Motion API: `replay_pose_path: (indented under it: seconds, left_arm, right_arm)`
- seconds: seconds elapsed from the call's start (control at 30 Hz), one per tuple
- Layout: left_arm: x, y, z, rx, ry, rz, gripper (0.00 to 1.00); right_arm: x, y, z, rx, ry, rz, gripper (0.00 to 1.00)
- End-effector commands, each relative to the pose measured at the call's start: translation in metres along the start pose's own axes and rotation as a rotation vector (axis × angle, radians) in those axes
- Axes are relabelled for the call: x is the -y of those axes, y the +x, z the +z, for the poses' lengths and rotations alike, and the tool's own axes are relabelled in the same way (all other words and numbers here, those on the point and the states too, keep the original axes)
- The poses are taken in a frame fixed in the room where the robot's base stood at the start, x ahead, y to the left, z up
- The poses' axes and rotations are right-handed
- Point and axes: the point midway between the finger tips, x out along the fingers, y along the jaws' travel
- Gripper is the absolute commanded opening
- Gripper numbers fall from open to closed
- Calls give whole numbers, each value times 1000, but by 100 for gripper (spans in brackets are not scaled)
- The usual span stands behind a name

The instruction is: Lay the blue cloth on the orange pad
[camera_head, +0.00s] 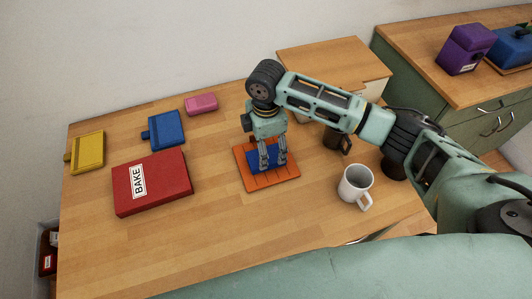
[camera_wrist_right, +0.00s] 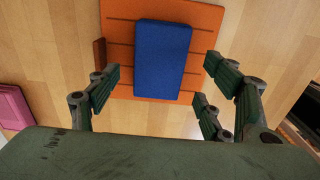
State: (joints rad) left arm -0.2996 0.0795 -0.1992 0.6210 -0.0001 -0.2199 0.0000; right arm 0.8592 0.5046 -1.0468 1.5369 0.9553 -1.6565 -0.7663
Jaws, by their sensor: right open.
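The blue cloth (camera_wrist_right: 162,60) lies flat on the orange pad (camera_wrist_right: 120,28), and orange shows around it in the right wrist view. In the head view the cloth (camera_head: 266,158) is partly hidden behind the fingers, on the orange pad (camera_head: 283,178). My right gripper (camera_head: 273,163) is over the pad and points down. In the right wrist view its fingers (camera_wrist_right: 158,90) are spread on either side of the cloth and stand apart from it. My left gripper is not in view.
A red BAKE book (camera_head: 165,180), a blue item (camera_head: 166,130), a yellow item (camera_head: 90,149) and a pink block (camera_head: 201,104) lie to the left. A white mug (camera_head: 354,185) stands right of the pad. A dark cup (camera_head: 333,138) is behind the mug. The front left table is clear.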

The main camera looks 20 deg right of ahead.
Motion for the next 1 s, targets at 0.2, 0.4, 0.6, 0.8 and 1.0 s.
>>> replay_pose_path:
  seconds: [0.2, 0.4, 0.6, 0.8, 1.0]
  left_arm:
    - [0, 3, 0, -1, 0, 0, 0]
    - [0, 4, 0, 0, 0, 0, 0]
    - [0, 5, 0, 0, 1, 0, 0]
    - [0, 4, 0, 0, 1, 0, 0]
    - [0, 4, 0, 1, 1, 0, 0]
  right_arm:
    - [-1, -47, 0, -1, -1, 4, 73]
    - [-1, -70, 0, -1, 1, 2, 73]
    - [0, -75, 0, 0, 0, -1, 73]
    - [0, -75, 0, 0, 0, -1, 73]
    - [0, -75, 0, 0, 0, -1, 73]
